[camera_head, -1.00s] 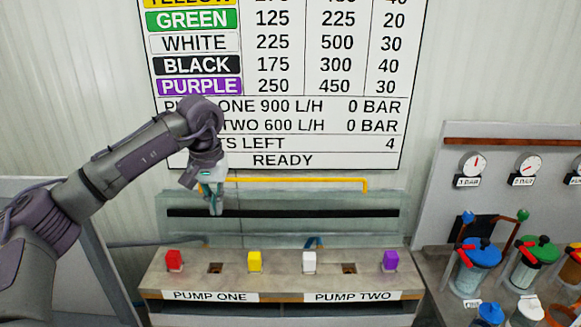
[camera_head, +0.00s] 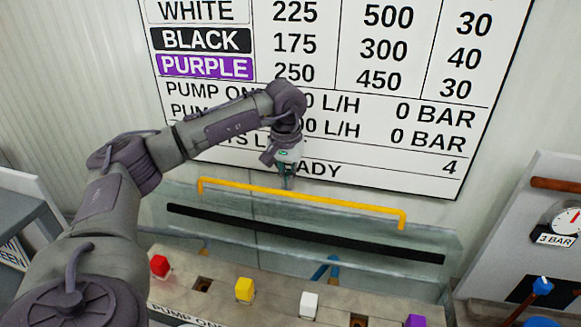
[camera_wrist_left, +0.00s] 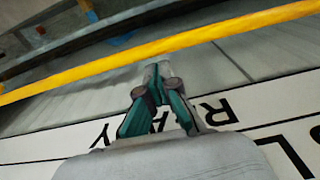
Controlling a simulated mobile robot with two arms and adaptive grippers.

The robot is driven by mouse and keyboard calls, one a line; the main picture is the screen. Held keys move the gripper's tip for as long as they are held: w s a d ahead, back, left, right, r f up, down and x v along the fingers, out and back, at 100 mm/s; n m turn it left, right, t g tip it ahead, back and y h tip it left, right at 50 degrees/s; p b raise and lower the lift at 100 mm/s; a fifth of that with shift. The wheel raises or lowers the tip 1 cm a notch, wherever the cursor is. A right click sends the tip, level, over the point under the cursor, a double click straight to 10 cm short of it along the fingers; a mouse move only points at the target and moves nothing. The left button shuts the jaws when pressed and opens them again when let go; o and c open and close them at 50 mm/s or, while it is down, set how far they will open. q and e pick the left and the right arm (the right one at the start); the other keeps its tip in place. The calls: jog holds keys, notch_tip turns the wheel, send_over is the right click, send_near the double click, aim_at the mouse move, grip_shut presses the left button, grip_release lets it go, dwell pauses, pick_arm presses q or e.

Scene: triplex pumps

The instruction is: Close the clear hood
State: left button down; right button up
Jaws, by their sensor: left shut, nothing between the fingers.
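The clear hood (camera_head: 330,238) stands raised behind the pump bench, a see-through panel with a dark horizontal strip across it. Its yellow handle bar (camera_head: 345,212) runs along the top; it also crosses the left wrist view (camera_wrist_left: 220,30). My left gripper (camera_head: 287,182) is shut and empty. In the head view its fingertips show just above the bar, near the middle. In the left wrist view the closed fingertips (camera_wrist_left: 157,72) point toward the bar, with a small gap in the picture; contact cannot be confirmed. My right gripper is not in view.
The bench top (camera_head: 272,290) carries red (camera_head: 160,266), yellow (camera_head: 244,289), white (camera_head: 309,305) and purple (camera_head: 416,321) blocks below the hood. A wall board (camera_head: 380,150) is close behind the gripper. A gauge panel (camera_head: 545,210) stands at right.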

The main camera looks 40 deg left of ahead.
pick_arm(q)
jog(key=f, duration=0.1)
jog(key=f+p, duration=0.1)
jog(key=f, duration=0.3)
jog(key=shift+w+a+f, duration=0.15)
jog(key=shift+w+f, duration=0.1)
jog(key=shift+w, duration=0.15)
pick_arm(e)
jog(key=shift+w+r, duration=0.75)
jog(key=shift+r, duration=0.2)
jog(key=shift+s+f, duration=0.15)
